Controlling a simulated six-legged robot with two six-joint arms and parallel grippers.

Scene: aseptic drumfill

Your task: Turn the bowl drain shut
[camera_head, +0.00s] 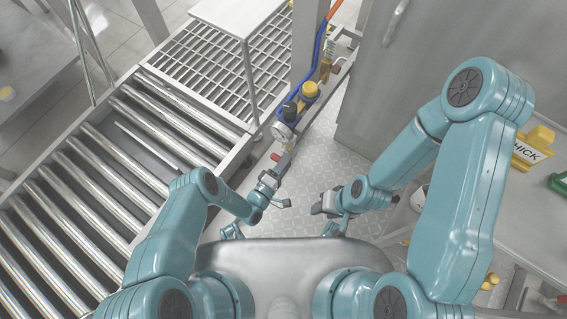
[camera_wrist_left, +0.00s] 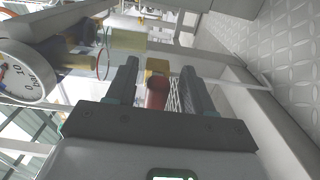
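A red handle (camera_wrist_left: 156,93) with a yellow piece (camera_wrist_left: 157,68) behind it shows between the fingers in the left wrist view. I take it for the bowl drain's handle, but no label shows. In the head view a small red part (camera_head: 275,157) sits on the pipework just beyond my left gripper (camera_head: 279,182). My left gripper is open, and its two dark fingers (camera_wrist_left: 160,88) stand on either side of the red handle with a gap at each side. My right gripper (camera_head: 328,203) hangs over the floor to the right, apart from the pipework; its fingers are too small to judge.
A round gauge (camera_head: 283,131) is near the handle and shows large in the left wrist view (camera_wrist_left: 22,80). A yellow-topped fitting (camera_head: 309,90) stands farther along the pipe. The roller conveyor (camera_head: 95,160) lies to the left, a grey cabinet (camera_head: 400,85) behind right. Patterned floor (camera_head: 310,180) is open between.

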